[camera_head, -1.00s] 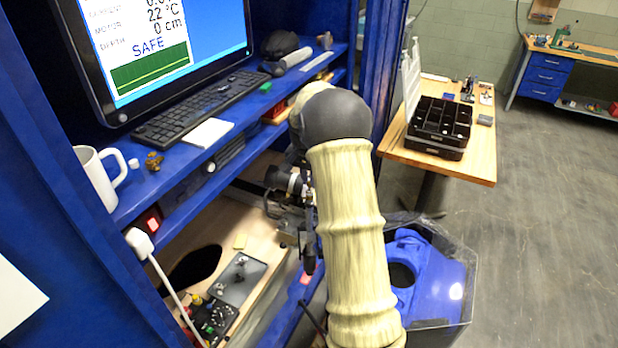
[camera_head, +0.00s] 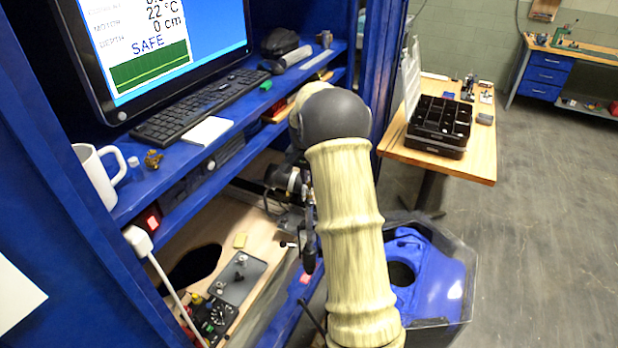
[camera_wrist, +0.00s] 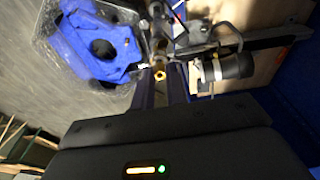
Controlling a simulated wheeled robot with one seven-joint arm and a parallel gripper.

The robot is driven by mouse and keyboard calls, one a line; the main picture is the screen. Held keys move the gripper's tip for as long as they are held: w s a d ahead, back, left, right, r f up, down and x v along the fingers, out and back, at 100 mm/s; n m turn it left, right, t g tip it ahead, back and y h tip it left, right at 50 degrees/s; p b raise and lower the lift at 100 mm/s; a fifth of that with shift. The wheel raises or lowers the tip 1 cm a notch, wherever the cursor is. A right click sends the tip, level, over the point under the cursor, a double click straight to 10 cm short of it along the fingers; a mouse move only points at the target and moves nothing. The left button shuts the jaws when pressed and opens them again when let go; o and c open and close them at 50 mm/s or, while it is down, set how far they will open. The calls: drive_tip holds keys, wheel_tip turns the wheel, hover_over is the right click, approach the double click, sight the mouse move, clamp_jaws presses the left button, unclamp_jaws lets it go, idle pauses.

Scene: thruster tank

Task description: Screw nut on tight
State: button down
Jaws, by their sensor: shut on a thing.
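A small brass-coloured hex nut (camera_wrist: 160,75) shows in the wrist view between the tips of my gripper (camera_wrist: 162,80). The gripper is shut on it. In the head view my gripper (camera_head: 309,250) is mostly hidden behind my own arm, and the nut cannot be made out there. A dark cylinder with a silver ring (camera_wrist: 228,67), which looks like the thruster's motor, is on a mount just right of the fingertips. It also shows left of my arm in the head view (camera_head: 290,179). I cannot tell whether the nut touches a thread.
A clear tank with a blue insert (camera_head: 440,300) stands right of my arm, close below the shelf edge. The wooden board (camera_head: 215,232) carries a grey tray (camera_head: 241,282) with small parts. A side table (camera_head: 485,165) holds a black compartment box (camera_head: 440,122). The floor at right is clear.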

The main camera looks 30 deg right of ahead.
drive_tip(key=shift+f, duration=0.15)
drive_tip(key=c, duration=1.3)
unclamp_jaws()
drive_tip(key=shift+c, duration=0.2)
drive_tip(key=shift+r+p, duration=2.3)
drive_tip(key=shift+r, duration=0.75)
